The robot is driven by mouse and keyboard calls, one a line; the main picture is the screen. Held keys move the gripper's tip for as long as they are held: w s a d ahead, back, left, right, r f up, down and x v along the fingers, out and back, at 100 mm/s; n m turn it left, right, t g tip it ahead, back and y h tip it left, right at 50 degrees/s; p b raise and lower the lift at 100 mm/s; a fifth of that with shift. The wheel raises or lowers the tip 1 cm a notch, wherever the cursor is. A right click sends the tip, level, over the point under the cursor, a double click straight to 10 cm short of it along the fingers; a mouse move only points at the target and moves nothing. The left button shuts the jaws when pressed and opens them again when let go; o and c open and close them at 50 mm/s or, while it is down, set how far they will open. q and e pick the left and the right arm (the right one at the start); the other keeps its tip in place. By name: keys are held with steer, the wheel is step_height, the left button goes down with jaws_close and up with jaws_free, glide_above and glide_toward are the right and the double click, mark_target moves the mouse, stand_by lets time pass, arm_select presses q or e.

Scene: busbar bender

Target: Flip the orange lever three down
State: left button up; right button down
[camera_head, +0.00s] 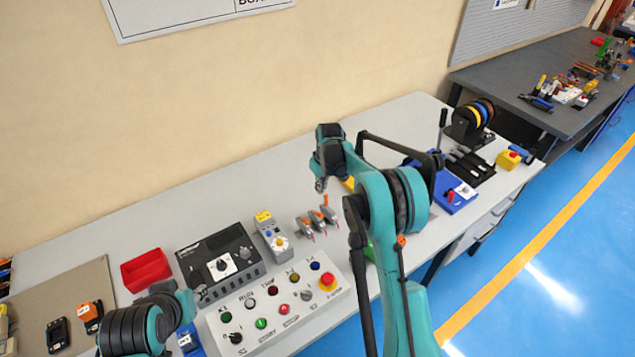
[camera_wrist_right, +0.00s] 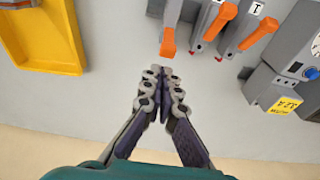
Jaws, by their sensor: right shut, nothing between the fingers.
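Three grey switches with orange levers stand in a row on the table. The lever nearest my right gripper, at the right end of the row in the head view (camera_head: 325,201), stands up more than the other two. In the wrist view this orange lever (camera_wrist_right: 168,42) is just ahead of the fingertips, with a small gap. The middle lever (camera_wrist_right: 213,23) and the lever marked 1 (camera_wrist_right: 258,34) lie to its right. My right gripper (camera_wrist_right: 165,75) is shut and empty; it also shows in the head view (camera_head: 320,185). My left gripper (camera_head: 201,292) is small and partly hidden, low at left.
A grey device with a yellow label (camera_head: 272,238) stands left of the switches. A button panel (camera_head: 250,318) lies in front, with a black meter (camera_head: 215,260) and red bin (camera_head: 146,270) further left. A yellow bin (camera_wrist_right: 45,35) is on the switches' other side.

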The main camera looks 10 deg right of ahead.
steer(key=shift+s+d+r, duration=0.15)
steer(key=shift+s+d, duration=0.05)
steer(key=shift+s, duration=0.45)
